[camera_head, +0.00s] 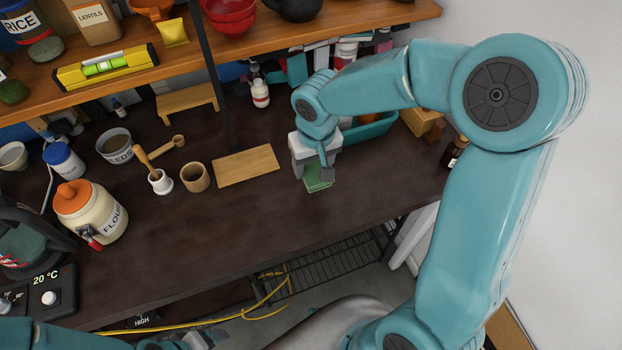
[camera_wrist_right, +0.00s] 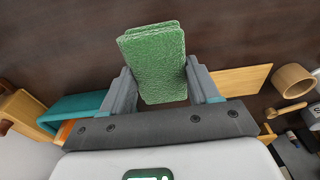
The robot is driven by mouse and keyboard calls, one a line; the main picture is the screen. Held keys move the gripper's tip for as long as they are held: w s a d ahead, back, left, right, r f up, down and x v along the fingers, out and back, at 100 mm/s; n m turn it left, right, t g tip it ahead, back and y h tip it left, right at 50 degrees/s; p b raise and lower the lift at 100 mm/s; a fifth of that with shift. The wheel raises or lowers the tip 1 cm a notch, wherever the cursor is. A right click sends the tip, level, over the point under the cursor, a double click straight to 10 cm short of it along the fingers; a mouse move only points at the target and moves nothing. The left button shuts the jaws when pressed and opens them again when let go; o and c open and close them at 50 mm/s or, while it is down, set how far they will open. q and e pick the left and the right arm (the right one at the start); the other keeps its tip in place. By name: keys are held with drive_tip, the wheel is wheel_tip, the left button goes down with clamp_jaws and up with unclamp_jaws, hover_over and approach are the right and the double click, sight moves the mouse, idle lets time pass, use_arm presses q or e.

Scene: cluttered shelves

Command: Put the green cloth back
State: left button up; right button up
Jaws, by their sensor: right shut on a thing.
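The green cloth (camera_head: 318,180) is a small folded block at the right part of the dark tabletop in the head view. My right gripper (camera_head: 315,171) is shut on it from above. In the right wrist view the cloth (camera_wrist_right: 154,62) sits between the two grey fingers of the right gripper (camera_wrist_right: 160,90), its folded layers showing at the top edge. I cannot tell whether the cloth touches the tabletop. My left gripper does not clearly show; only part of my left arm is at the lower left of the head view.
A teal bin (camera_head: 368,130) stands behind the gripper to the right. A wooden board (camera_head: 246,166) lies to the left, with a wooden cup (camera_head: 195,177) beyond it. A small dark bottle (camera_head: 455,151) stands near the right end. The front middle of the tabletop is clear.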

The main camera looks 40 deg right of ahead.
sight(312, 180)
drive_tip(key=shift+a+f, duration=0.15)
drive_tip(key=shift+f, duration=2.95)
drive_tip(key=shift+f+b, duration=0.15)
drive_tip(key=shift+b, duration=0.2)
drive_tip(key=o, duration=1.1)
drive_tip(key=shift+o, duration=0.2)
